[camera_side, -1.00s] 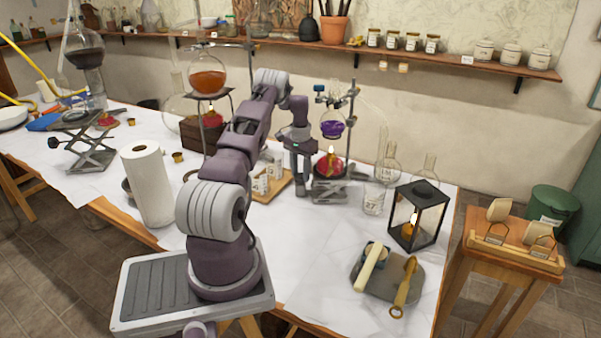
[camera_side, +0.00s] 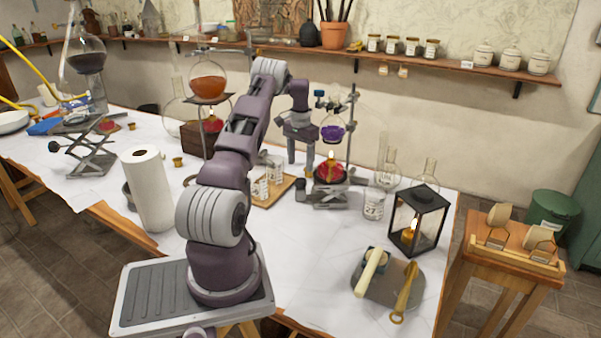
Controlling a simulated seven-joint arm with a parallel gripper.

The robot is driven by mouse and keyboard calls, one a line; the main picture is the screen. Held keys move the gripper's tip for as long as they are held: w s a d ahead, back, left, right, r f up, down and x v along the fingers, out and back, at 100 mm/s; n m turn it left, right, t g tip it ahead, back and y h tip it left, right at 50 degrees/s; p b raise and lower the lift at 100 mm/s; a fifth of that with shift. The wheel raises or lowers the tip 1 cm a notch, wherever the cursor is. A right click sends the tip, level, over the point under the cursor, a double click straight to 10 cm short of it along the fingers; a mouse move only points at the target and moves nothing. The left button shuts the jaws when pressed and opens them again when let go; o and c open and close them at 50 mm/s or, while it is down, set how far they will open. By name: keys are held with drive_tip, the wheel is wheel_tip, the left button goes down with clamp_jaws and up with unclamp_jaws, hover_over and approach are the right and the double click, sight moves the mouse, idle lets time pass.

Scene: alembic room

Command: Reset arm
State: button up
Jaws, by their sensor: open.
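My gripper (camera_side: 301,160) hangs pointing down, with its two fingers spread apart. It is open, and I see nothing between the fingers. I cannot tell the exact gap between the fingers and the burner.
A black lantern (camera_side: 418,219) with a flame, beaker 27 (camera_side: 374,204) and a grey slab (camera_side: 388,283) with tools stand on the right. A paper towel roll (camera_side: 150,189) and a flask of orange liquid (camera_side: 207,87) are left. The front middle of the table is clear.

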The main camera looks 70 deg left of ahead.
drive_tip(key=shift+r, duration=0.85)
